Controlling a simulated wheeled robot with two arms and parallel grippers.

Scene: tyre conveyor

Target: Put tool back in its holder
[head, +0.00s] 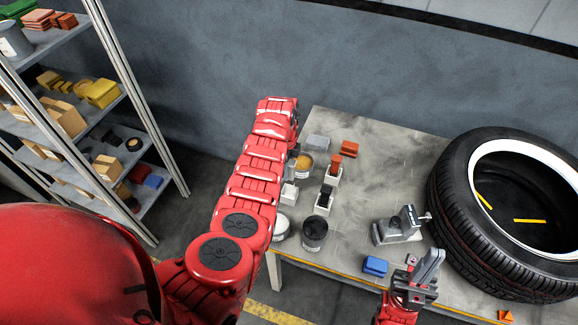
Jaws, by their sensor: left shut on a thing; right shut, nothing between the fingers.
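My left arm reaches over the left part of the table, and its red links hide most of the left gripper (291,166). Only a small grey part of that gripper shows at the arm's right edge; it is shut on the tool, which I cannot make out. Just below is a light holder block (289,195), partly covered by the arm. My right gripper (431,265) is shut and empty over the table's front edge.
A large tyre (490,215) fills the table's right side. A grey clamp-like device (398,226), a blue block (375,266), a dark can (314,233) and an orange-filled can (303,166) stand on the table (390,160). Shelves (135,110) stand at left. The table's back middle is clear.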

